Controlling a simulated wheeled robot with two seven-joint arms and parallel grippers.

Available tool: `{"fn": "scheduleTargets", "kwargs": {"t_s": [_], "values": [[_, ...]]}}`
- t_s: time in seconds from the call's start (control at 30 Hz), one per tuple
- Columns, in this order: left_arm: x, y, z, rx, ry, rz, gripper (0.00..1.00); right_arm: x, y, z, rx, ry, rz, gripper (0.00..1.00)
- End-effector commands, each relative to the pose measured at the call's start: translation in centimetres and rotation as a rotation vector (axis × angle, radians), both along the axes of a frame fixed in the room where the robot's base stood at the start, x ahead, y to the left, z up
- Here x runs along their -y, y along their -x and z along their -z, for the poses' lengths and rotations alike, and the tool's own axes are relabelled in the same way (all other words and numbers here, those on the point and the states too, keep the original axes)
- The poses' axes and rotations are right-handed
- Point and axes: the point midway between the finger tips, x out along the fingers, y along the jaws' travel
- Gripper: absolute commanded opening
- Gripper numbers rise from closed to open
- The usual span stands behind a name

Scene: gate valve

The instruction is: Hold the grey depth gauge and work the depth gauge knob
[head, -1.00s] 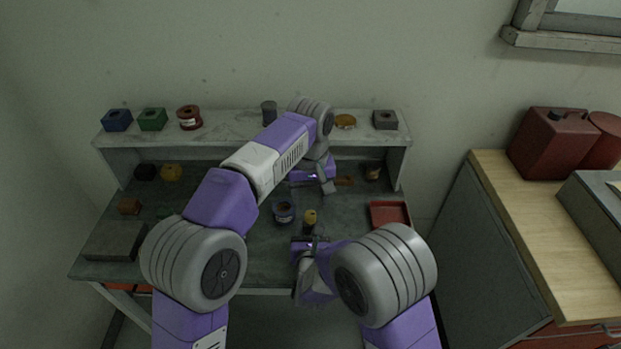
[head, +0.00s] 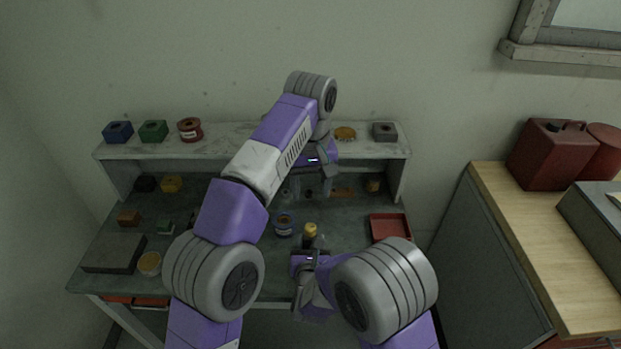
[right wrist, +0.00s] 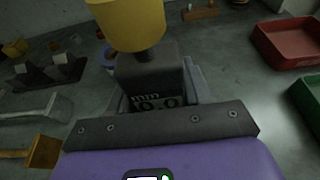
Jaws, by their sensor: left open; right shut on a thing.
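The grey depth gauge (right wrist: 150,78) is upright in the right wrist view, with part of a display reading near its base. Its yellow depth gauge knob (right wrist: 130,22) sits on top, at the upper edge of that view. In the head view the knob (head: 310,230) shows above the small dark gauge body (head: 308,242). My right gripper (head: 308,256) is shut on the gauge body near the bench front. My left gripper (head: 311,191) is open and empty, fingers down, farther back than the knob and apart from it.
A red tray (head: 390,228) lies on the right of the bench (head: 215,268). Blocks and tins line the raised shelf (head: 225,135). A grey slab (head: 114,254) lies at front left.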

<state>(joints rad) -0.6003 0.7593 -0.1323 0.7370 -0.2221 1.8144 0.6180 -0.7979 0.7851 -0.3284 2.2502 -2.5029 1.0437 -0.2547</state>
Motion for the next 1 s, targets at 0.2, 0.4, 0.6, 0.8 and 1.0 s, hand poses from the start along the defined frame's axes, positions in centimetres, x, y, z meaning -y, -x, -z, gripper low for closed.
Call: {"fn": "scheduleTargets", "kwargs": {"t_s": [0.2, 0.4, 0.6, 0.8, 1.0], "values": [[0.0, 0.0, 0.0, 0.000, 0.000, 0.000, 0.56, 0.0, 0.0, 0.0, 0.001, 0.000, 0.000, 0.75], [0.0, 0.0, 0.0, 0.000, 0.000, 0.000, 0.56, 0.0, 0.0, 0.0, 0.000, 0.000, 0.000, 0.79], [0.0, 0.0, 0.0, 0.000, 0.000, -0.001, 0.56, -0.1, 0.7, -0.3, 0.000, -0.001, -0.001, 0.79], [0.0, 0.0, 0.0, 0.000, 0.000, 0.000, 0.56, -0.1, 3.8, -1.2, 0.000, -0.002, -0.004, 0.79], [0.0, 0.0, 0.0, 0.000, 0.000, -0.001, 0.56, -0.1, 6.4, -2.0, 0.001, -0.002, -0.002, 0.79]]}}
